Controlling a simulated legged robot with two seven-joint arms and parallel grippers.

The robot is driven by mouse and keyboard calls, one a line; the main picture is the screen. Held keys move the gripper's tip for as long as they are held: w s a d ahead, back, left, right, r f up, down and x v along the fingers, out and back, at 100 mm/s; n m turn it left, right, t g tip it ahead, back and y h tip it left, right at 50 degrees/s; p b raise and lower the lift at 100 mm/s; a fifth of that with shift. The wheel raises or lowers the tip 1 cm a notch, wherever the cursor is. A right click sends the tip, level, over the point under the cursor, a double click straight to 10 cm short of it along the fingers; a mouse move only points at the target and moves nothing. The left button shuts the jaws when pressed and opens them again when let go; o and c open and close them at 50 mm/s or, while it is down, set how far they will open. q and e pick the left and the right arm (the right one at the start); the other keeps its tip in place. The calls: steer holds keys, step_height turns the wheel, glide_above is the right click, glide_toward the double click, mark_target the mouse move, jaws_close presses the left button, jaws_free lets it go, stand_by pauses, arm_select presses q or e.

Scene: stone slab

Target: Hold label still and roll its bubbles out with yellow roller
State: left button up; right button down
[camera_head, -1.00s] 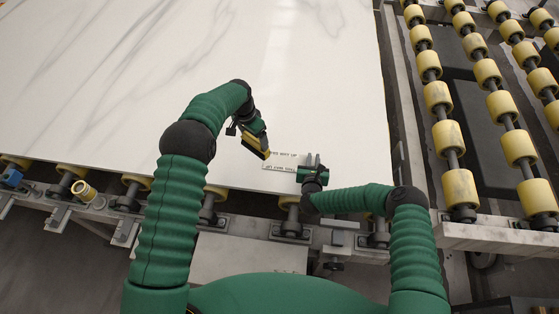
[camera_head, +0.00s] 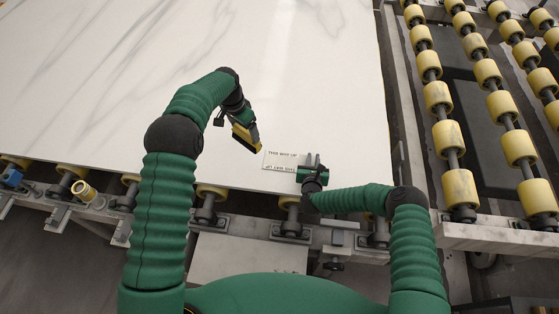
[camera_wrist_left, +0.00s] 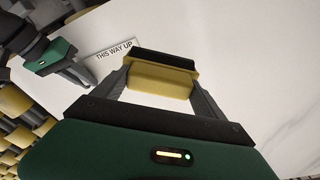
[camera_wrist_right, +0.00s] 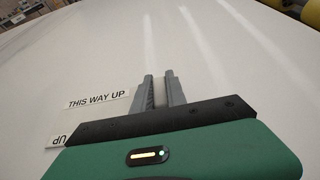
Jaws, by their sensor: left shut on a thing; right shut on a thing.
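The white label (camera_head: 280,160), printed THIS WAY UP along two edges, lies on the pale slab near its front edge. My left gripper (camera_head: 239,122) is shut on a yellow tool (camera_head: 243,135) with a black strip. In the left wrist view the tool (camera_wrist_left: 160,84) looks like a straight-edged squeegee rather than a round roller. It is just left of the label and apart from it; its exact height is unclear. My right gripper (camera_head: 311,164) is shut at the label's right end; the right wrist view shows its fingers (camera_wrist_right: 161,90) close together, with the gripped edge hard to make out.
The marbled slab (camera_head: 150,80) is clear to the left and behind. Its front edge rests on yellow-wheeled rollers (camera_head: 205,200). A roller conveyor (camera_head: 480,110) stands to the right across a gap. A loose yellow ring (camera_head: 83,191) sits on the front frame.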

arm_select(q)
steer(key=shift+c, duration=1.1)
arm_select(e)
steer(key=c, duration=1.3)
jaws_free()
steer(key=shift+o, duration=0.2)
steer(key=v, duration=1.2)
steer(key=shift+d+f, duration=0.1)
